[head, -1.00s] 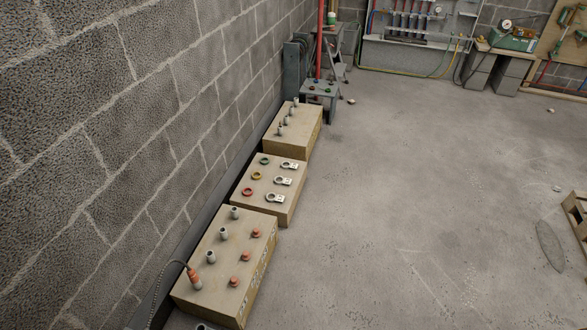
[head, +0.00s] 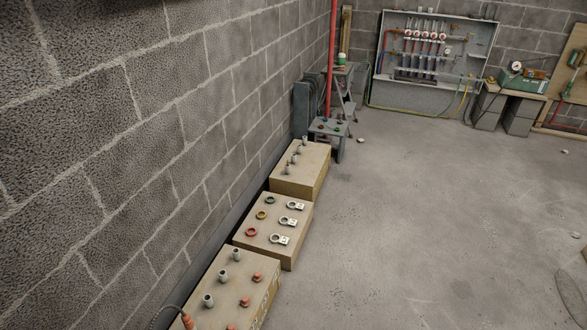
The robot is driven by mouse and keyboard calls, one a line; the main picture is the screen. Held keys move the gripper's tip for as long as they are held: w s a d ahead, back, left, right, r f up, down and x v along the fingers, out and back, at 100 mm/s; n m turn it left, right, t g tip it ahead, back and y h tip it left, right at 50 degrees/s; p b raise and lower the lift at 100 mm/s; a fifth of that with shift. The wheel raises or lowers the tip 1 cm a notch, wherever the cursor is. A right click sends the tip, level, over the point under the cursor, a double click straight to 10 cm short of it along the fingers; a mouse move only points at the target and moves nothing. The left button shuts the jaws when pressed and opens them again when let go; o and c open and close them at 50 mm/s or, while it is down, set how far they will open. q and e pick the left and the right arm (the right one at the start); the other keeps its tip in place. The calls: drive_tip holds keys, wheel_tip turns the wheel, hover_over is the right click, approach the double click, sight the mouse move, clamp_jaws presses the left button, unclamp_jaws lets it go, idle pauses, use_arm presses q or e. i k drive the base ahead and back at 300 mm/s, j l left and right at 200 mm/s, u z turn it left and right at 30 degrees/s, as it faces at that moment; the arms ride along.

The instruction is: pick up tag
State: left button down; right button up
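Several white tags, each with a ring end, lie on the middle wooden block by the wall: a near tag (head: 279,239), a middle tag (head: 289,222) and a far tag (head: 296,206). To their left on the same block (head: 277,253) lie a red ring (head: 251,232), a yellow ring (head: 262,215) and a green ring (head: 270,200). Neither of my grippers shows in the head view.
A near block (head: 262,296) holds grey pipe ends and orange caps. A far block (head: 299,183) holds grey pipe ends. A grey step stool (head: 328,127) and red pipe (head: 332,60) stand beyond. A manifold panel (head: 434,50) and green machine (head: 522,82) are at the back. The floor at right is mostly clear.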

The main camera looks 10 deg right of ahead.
sight(299, 207)
drive_tip(key=i+l, duration=1.2)
drive_tip(key=l, duration=0.2)
